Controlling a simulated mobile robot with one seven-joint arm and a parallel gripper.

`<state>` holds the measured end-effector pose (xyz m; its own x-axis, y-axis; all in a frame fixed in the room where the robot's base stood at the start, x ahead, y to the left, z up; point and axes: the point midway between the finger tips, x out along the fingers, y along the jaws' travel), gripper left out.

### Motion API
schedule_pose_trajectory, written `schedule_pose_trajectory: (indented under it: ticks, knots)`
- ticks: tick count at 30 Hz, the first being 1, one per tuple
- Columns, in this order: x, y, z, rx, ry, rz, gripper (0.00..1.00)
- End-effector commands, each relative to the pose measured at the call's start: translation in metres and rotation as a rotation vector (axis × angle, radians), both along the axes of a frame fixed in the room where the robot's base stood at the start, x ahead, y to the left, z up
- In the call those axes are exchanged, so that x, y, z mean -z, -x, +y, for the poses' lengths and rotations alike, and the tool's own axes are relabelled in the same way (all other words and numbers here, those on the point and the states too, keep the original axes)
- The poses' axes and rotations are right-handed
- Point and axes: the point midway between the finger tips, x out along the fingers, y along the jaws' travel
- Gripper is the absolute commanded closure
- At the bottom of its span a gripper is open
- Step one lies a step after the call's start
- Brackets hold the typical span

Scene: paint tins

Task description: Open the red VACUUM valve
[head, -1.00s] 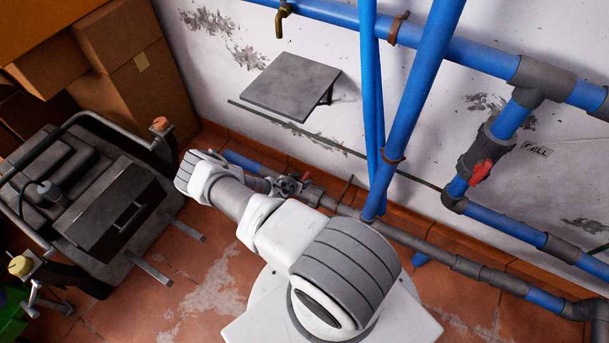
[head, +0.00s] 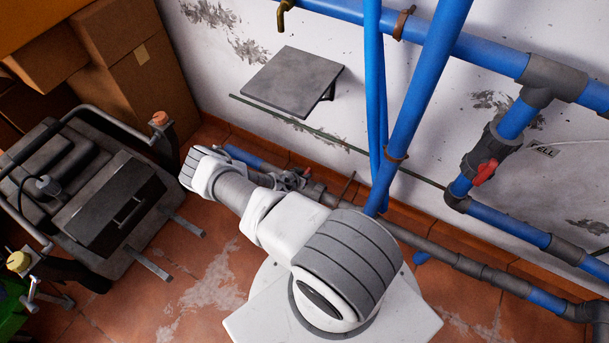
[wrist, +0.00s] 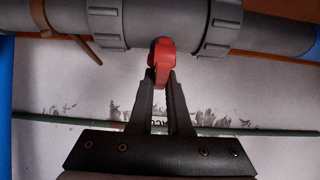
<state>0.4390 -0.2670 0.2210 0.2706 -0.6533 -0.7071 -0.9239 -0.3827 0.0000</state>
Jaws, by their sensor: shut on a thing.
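A red valve handle (wrist: 161,56) sits on a grey pipe valve body (wrist: 160,25) in the wrist view. My gripper (wrist: 163,84) is shut on this handle, with one dark finger on each side of its lower end. In the picture the handle points down from the pipe, crosswise to it. Dark lettering on the wall behind is mostly hidden by the fingers, so I cannot read the label. In the head view my gripper (head: 291,180) is at the low pipe by the wall, small and partly hidden by my arm.
Another red-handled valve (head: 485,172) is on the blue pipes at the right, beside a small label. Blue upright pipes (head: 412,100) stand close right of my gripper. A grey wall shelf (head: 293,82) is above it. A dark cart (head: 95,200) and cardboard boxes (head: 140,80) fill the left.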

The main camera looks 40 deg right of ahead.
Motion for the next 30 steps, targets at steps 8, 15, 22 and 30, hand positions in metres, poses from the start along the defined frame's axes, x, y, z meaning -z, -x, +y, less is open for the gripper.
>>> schedule_pose_trajectory:
  ticks: [8,15,22,30]
  knots:
    - [-0.0005,0.0000,-0.0002,-0.001,0.000,0.000,1.00]
    - [-0.0027,0.0009,-0.0007,-0.049,-0.001,0.000,1.00]
    - [-0.0051,0.0018,-0.0014,-0.188,-0.001,-0.001,1.00]
    - [-0.0033,0.0014,-0.0018,-0.439,-0.001,-0.002,1.00]
